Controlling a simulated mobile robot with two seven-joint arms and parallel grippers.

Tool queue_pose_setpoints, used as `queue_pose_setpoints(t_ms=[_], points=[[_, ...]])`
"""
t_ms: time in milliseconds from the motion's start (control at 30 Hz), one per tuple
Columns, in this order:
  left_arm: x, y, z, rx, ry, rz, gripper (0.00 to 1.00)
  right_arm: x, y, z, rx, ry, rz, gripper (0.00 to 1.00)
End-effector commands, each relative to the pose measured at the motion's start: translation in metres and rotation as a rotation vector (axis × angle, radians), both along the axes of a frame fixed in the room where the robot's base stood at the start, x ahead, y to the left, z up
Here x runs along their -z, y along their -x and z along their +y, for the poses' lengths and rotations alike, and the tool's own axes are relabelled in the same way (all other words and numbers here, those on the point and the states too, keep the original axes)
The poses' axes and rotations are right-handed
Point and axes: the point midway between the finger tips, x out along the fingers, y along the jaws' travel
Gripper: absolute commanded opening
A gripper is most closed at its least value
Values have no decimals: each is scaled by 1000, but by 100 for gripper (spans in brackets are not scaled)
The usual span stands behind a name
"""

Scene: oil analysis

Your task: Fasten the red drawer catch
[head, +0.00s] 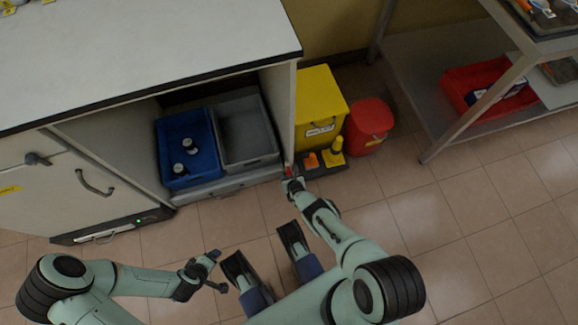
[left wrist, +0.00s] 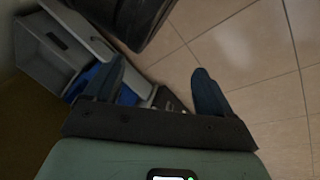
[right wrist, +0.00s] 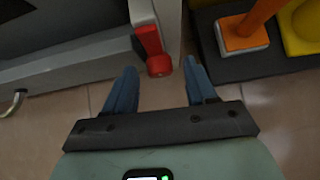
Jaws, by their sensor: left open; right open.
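The red drawer catch (right wrist: 152,48) is on the right end of the grey drawer front, at the cabinet's side post, in the right wrist view. It shows small in the head view (head: 289,171). My right gripper (right wrist: 160,75) is open. Its fingers point at the catch, whose lower end lies between the fingertips in the picture; I cannot tell whether they touch. The drawer (head: 228,184) sits low in the cabinet and holds a blue crate (head: 164,159) and a grey crate (head: 262,133). My left gripper (head: 216,270) is open and empty over the floor, away from the cabinet.
A yellow bin (head: 320,100) and a red bucket (head: 369,122) stand right of the cabinet. A dark tray (head: 327,171) with orange and yellow items lies just right of the catch. A metal shelf (head: 420,80) is farther right. The tiled floor in front is clear.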

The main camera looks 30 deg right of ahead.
Motion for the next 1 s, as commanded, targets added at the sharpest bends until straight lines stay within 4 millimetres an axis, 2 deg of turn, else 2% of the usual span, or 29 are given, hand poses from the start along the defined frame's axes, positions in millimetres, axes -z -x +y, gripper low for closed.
queue_pose_setpoints(t_ms=[300, 333, 400, 500, 667, 1000], points=[[2, -1, 2, -4, -4, -3, 84, 0, -2, -1, 0, 0, -1, 56], [2, -1, 2, -4, -4, -3, 84, 0, -2, -1, 0, 0, -1, 50], [2, -1, 2, -3, -3, -3, 84, 0, -2, -1, 0, 0, -1, 27], [2, -1, 2, -3, -3, -2, 84, 0, -2, -1, 0, 0, -1, 0], [4, 1, 2, -3, -3, 4, 84, 2, -2, 1, -1, 10, 3, 0], [22, 21, 4, -6, 1, 71, 84, 2, -2, 3, -2, 117, 30, 0]])
